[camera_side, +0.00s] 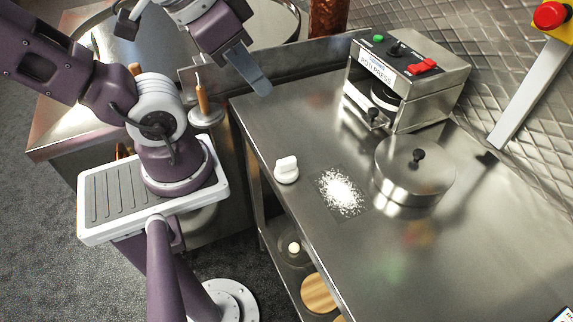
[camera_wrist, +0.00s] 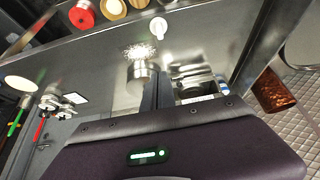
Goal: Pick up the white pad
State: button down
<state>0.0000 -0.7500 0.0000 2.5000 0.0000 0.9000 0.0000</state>
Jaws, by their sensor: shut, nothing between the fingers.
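The white pad (camera_side: 287,169), a small white piece with a raised grip, stands on the steel worktop near its left edge. In the wrist view the white pad (camera_wrist: 158,27) shows near the top centre, beyond the fingers. My gripper (camera_side: 262,88) is above the far left part of the worktop, well apart from the pad. Its grey fingers look together and empty. In the wrist view my gripper (camera_wrist: 153,74) points up the picture toward the pad, with the fingertips seen in front of the worktop.
White powder (camera_side: 341,192) lies right of the pad. A round steel lid (camera_side: 415,172) with a black knob is further right. The roti press (camera_side: 409,82) stands behind. A wooden-handled tool (camera_side: 202,98) stands left of the worktop.

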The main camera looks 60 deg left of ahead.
jog(key=c, duration=0.7)
grip_release()
jog(key=m+g, duration=0.6)
jog(key=m, duration=1.2)
send_over(287, 161)
jog(key=f, duration=1.4)
jog(key=shift+s+f, duration=0.2)
jog(key=shift+f, duration=0.1)
jog(key=shift+f+m, duration=0.3)
jog(key=shift+f, duration=0.1)
jog(key=shift+w+f, duration=0.2)
jog(key=shift+f, duration=2.8)
